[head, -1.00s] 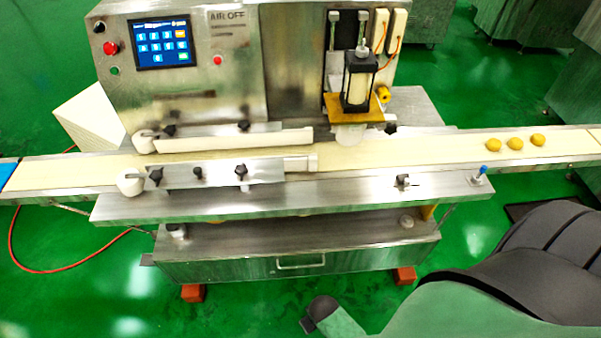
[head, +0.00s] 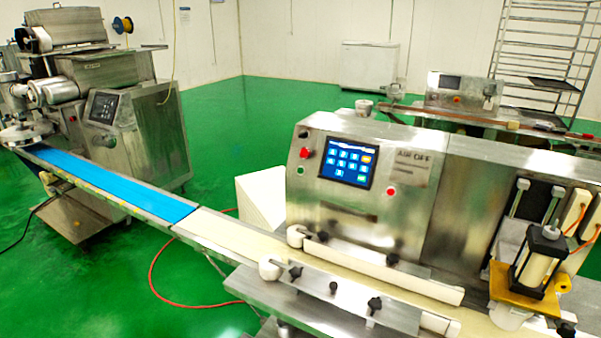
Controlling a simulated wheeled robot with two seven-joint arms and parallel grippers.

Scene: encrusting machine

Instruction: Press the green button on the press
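The press (head: 410,219) is a steel machine at the right of the head view, with a blue touch screen (head: 347,161) on its front panel. The small green button (head: 300,170) sits at the panel's left edge, below a red knob (head: 304,153). Another red button (head: 391,191) is right of the screen. Nothing covers the green button. Neither of my grippers shows in the view.
A conveyor with a blue belt (head: 120,187) and a pale belt (head: 225,236) runs from the left machine (head: 130,110) past the press. A red hose (head: 160,285) lies on the green floor. A white box-like stack (head: 260,202) stands beside the press. A rack (head: 545,60) is behind.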

